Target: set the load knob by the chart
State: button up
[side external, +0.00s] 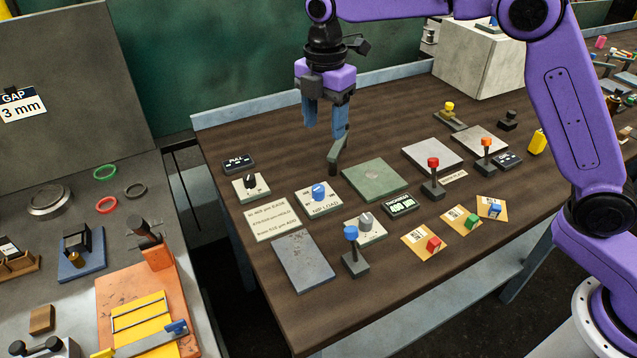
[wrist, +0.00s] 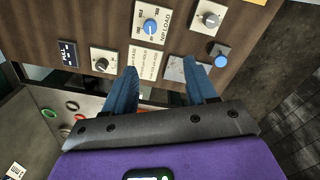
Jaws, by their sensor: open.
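The load knob (side external: 319,192) is blue and sits on a pale plate marked NIP LOAD (side external: 325,208). The knob also shows in the wrist view (wrist: 150,26), near the top; its exact setting is too small to read. A pale chart card (side external: 275,218) lies left of the plate, with lines that appear to pair µm ranges with EASE, HOLD and ADD. The chart is partly visible between my fingers in the wrist view (wrist: 149,66). A dark thickness display (side external: 398,206) stands to the right; its digits are unclear. My gripper (side external: 325,130) is open and empty, above the table behind the knob.
A black knob (side external: 250,182) and a grey knob (side external: 366,221) sit on neighbouring plates. Blue-topped (side external: 351,235), red-topped (side external: 433,166) and orange-topped (side external: 486,146) levers stand up nearby. A dark grey-green upright piece (side external: 338,154) is just below my fingers.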

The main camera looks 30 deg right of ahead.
aim_at(318, 188)
jog(key=shift+n, duration=0.4)
jog(key=f, duration=0.6)
jog(key=w+f, duration=0.1)
jog(key=f, duration=0.5)
jog(key=w+f, duration=0.1)
jog(key=f, duration=0.5)
jog(key=shift+w, duration=0.1)
jog(key=shift+c, duration=0.4)
jog(key=c, duration=1)
